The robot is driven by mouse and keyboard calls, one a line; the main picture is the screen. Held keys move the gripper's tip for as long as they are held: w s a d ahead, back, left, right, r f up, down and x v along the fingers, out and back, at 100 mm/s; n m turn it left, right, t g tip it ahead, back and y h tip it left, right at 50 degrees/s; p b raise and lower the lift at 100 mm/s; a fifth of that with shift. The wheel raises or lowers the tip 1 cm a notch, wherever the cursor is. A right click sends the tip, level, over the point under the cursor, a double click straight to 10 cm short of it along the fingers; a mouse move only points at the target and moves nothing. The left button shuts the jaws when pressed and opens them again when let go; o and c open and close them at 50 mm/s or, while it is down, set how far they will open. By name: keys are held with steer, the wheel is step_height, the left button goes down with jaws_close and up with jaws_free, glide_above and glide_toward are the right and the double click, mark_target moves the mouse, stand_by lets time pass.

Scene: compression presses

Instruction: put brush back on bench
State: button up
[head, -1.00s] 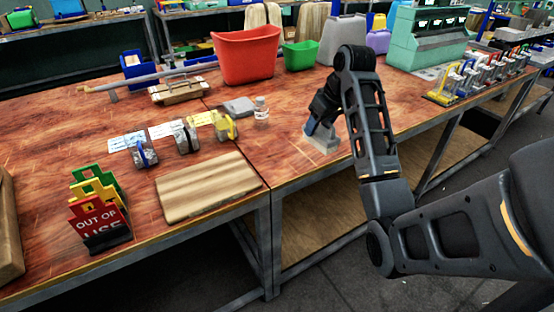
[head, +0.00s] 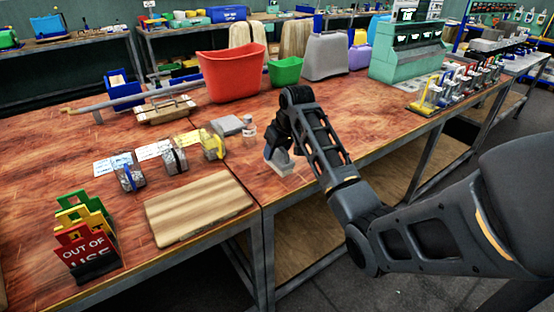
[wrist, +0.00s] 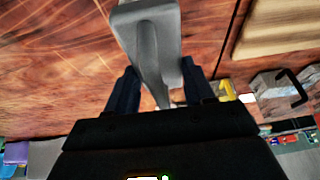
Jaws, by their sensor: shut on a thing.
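The brush (head: 283,165) is a grey piece with a slim curved handle and a wider end. My gripper (wrist: 160,85) is shut on its handle, with one dark finger on each side. In the wrist view the wide grey part of the brush (wrist: 148,28) reaches out beyond the fingertips. In the head view the brush is low over the front part of the reddish wooden bench (head: 330,125), right of the wooden board. I cannot tell if it touches the bench top. My arm hides part of the gripper there.
A red bin (head: 232,74) and a green bin (head: 286,71) stand farther back. The bench top right of my arm is fairly clear.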

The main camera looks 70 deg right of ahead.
mark_target(279, 155)
steer(key=shift+f, duration=1.8)
steer(key=shift+f, duration=0.15)
steer(key=o, duration=1.2)
